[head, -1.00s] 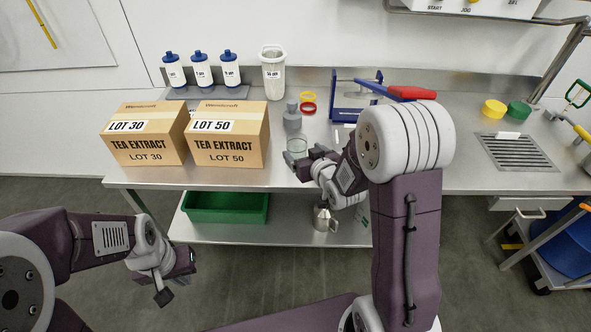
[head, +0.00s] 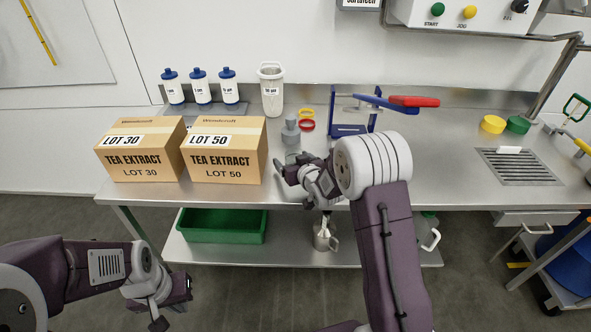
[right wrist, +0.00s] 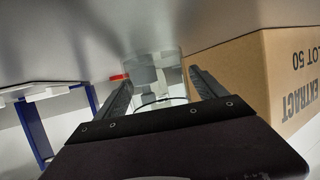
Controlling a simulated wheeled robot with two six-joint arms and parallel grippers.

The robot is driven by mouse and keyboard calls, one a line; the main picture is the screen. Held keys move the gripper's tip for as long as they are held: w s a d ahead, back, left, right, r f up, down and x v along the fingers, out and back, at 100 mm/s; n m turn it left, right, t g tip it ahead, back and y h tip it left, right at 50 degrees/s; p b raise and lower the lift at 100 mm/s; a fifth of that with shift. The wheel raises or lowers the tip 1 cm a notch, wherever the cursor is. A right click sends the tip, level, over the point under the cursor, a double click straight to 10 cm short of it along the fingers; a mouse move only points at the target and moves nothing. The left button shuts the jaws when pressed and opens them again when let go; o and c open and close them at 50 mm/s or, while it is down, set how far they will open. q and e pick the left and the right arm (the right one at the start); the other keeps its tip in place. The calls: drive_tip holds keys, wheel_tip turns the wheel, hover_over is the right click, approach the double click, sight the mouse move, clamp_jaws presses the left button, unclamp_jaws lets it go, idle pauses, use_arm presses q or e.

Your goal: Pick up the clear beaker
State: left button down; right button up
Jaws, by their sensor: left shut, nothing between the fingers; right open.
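The clear beaker (head: 293,157) stands on the steel bench just right of the LOT 50 box, its lower part hidden behind my right gripper (head: 284,174). In the right wrist view my right gripper (right wrist: 165,90) is open, and the beaker's thin curved rim (right wrist: 162,99) shows between its two fingers. I cannot tell whether the fingers touch the glass. My left gripper (head: 174,308) is shut and empty, low in front of the bench.
The LOT 50 box (head: 224,150) stands close left of the beaker, beside the LOT 30 box (head: 140,150). A grey bottle (head: 291,131) stands right behind the beaker. A blue press with a red handle (head: 414,101) is further right. The bench front right of centre is clear.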

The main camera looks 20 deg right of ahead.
drive_tip(key=shift+r, duration=0.1)
drive_tip(key=c, duration=1.5)
drive_tip(key=shift+o, duration=0.2)
wheel_tip(320, 180, up, 10)
drive_tip(key=p, duration=0.3)
